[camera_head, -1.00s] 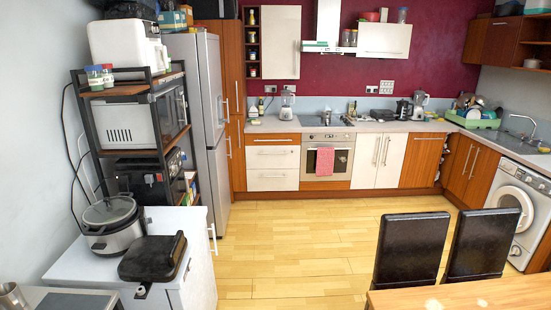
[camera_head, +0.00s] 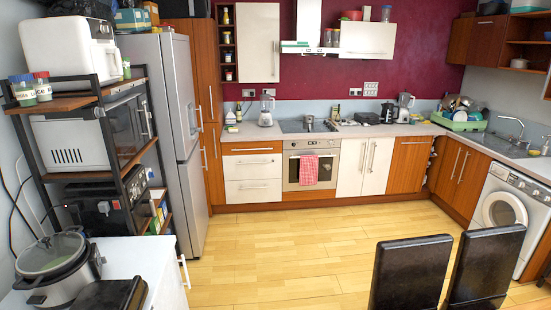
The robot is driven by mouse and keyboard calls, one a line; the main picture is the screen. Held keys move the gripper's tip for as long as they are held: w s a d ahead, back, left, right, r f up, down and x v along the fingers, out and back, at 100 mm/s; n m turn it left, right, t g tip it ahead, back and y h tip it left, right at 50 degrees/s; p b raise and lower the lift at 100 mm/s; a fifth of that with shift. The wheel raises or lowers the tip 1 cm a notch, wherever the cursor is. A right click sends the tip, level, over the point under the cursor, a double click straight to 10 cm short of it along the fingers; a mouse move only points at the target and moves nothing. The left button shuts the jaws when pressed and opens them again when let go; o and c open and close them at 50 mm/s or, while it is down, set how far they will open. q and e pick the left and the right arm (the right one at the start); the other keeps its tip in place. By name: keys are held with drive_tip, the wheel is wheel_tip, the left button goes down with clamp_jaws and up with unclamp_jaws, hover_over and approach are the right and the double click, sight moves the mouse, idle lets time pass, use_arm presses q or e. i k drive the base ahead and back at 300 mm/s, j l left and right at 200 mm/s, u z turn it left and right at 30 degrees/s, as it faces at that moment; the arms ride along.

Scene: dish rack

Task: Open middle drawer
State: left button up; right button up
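A stack of three drawers stands left of the oven in the head view. The top drawer (camera_head: 252,148) has a wooden front. The middle drawer (camera_head: 252,167) has a white front with a horizontal bar handle (camera_head: 253,161). The bottom drawer (camera_head: 253,193) is also white. All three look shut, with fronts flush. The drawers are across the room from me, beyond the open floor. Neither of my grippers shows in the view.
Wooden floor (camera_head: 290,235) lies clear before the drawers. A fridge (camera_head: 178,140), a shelf rack (camera_head: 100,150) and a white cabinet (camera_head: 140,262) line the left. Two black chairs (camera_head: 410,275) stand front right. The oven (camera_head: 312,168) has a pink towel.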

sight(243, 167)
drive_tip(key=i, duration=4.35)
drive_tip(key=i+u, duration=0.1)
drive_tip(key=i, duration=0.45)
drive_tip(key=i+l+u, duration=0.1)
drive_tip(key=i, duration=0.45)
drive_tip(key=i+l+u, duration=0.15)
drive_tip(key=i, duration=0.4)
